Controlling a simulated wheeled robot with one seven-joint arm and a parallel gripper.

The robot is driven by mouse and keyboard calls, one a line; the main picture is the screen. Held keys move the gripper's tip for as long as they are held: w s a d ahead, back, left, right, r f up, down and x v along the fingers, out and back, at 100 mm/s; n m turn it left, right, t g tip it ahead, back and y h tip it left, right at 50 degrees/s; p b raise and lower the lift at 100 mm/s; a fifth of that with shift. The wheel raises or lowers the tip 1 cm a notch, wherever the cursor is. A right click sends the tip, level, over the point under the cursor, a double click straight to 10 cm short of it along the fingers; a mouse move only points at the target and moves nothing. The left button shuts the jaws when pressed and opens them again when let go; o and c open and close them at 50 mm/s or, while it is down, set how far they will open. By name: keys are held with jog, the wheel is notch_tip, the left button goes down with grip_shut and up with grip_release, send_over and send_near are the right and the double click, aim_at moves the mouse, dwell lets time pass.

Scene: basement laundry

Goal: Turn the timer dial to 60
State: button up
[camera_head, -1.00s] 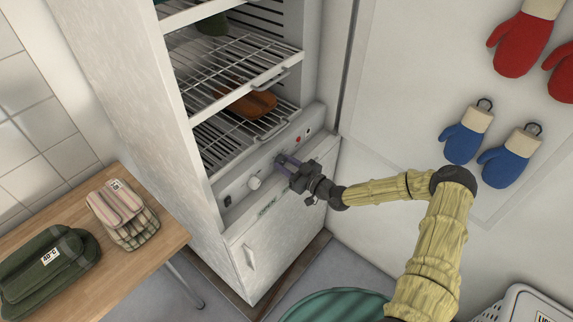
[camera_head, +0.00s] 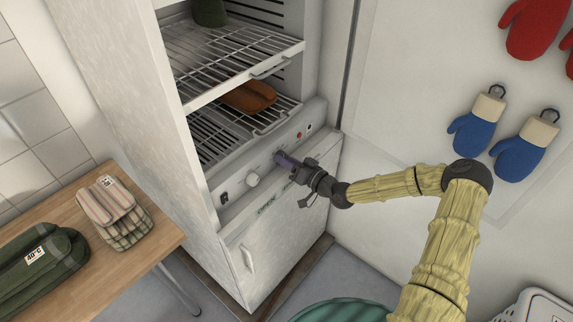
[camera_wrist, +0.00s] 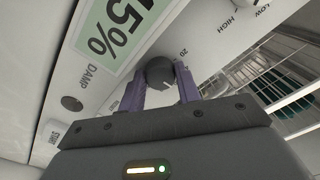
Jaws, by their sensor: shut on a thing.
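The timer dial (camera_wrist: 160,72) is a dark grey round knob with a pale pointer mark. In the wrist view it sits between the two purple fingers of my gripper (camera_wrist: 160,88). The number 20 is printed beside it; other numbers are hidden by the fingers, so I cannot read its exact setting. In the head view my gripper (camera_head: 284,160) is at the front control panel (camera_head: 237,188) of the white cabinet, shut on the dial, which it hides there.
A white knob (camera_head: 253,180) is left of my gripper on the panel. Wire racks (camera_head: 235,75) are above. A wooden table (camera_head: 150,243) with folded cloths stands left. Blue mitts (camera_head: 474,135) hang on the right wall. A green round tub (camera_head: 340,311) is below.

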jog(key=shift+m, duration=0.5)
jog(key=o, duration=1)
jog(key=shift+d, duration=0.1)
jog(key=b+v, duration=0.2)
jog(key=v, duration=1.5)
jog(key=shift+s+d, duration=0.15)
jog(key=shift+f, duration=0.1)
